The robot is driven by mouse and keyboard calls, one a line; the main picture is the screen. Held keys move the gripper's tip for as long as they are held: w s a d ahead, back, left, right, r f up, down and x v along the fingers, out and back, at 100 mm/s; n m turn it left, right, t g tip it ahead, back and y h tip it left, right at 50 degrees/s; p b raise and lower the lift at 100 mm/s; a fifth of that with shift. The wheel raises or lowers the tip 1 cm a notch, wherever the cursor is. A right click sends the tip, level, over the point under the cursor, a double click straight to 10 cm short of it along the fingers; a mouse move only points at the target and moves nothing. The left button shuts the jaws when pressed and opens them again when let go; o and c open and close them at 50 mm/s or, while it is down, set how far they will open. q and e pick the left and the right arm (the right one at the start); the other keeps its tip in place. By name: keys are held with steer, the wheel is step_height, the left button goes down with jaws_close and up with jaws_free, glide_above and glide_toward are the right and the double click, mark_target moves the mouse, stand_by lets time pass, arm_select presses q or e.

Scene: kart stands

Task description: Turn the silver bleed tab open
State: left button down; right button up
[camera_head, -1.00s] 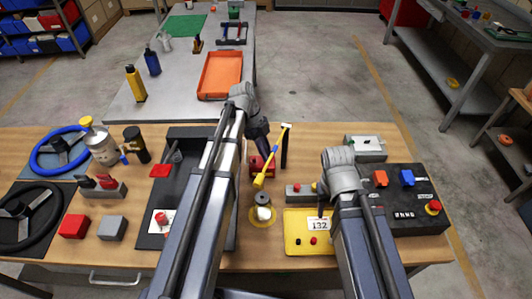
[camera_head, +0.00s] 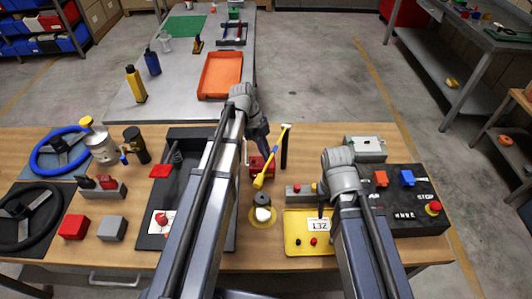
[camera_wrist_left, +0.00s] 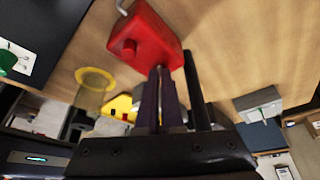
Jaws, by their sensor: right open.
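A red block (camera_wrist_left: 148,38) with a bent silver tab (camera_wrist_left: 122,8) fills the top of the left wrist view. In the head view the red block (camera_head: 261,166) shows partly behind my left arm, with the thin silver tab (camera_head: 247,152) at its left. My left gripper (camera_head: 262,148) hangs above and beside the block. Its dark fingers (camera_wrist_left: 160,80) point at the block with a narrow gap between them; whether they touch it is unclear. They are apart from the silver tab. My right gripper (camera_head: 320,210) is open over the yellow tray (camera_head: 297,243), partly hidden by its arm.
A yellow ring (camera_head: 258,223) lies in front of the block. A black control box (camera_head: 405,205) stands at the right. Steering wheels (camera_head: 25,215) lie far left.

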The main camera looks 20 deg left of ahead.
stand_by(0.7)
arm_select(q)
steer(key=n, duration=0.1)
steer(key=n+t, duration=0.1)
steer(key=shift+s+n, duration=0.25)
steer(key=shift+n, duration=0.15)
steer(key=shift+n+t, duration=0.7)
steer(key=shift+n, duration=0.8)
steer(key=c, duration=1.5)
jaws_free()
steer(key=o, duration=0.4)
steer(key=shift+o, duration=0.2)
steer(key=shift+r, duration=0.1)
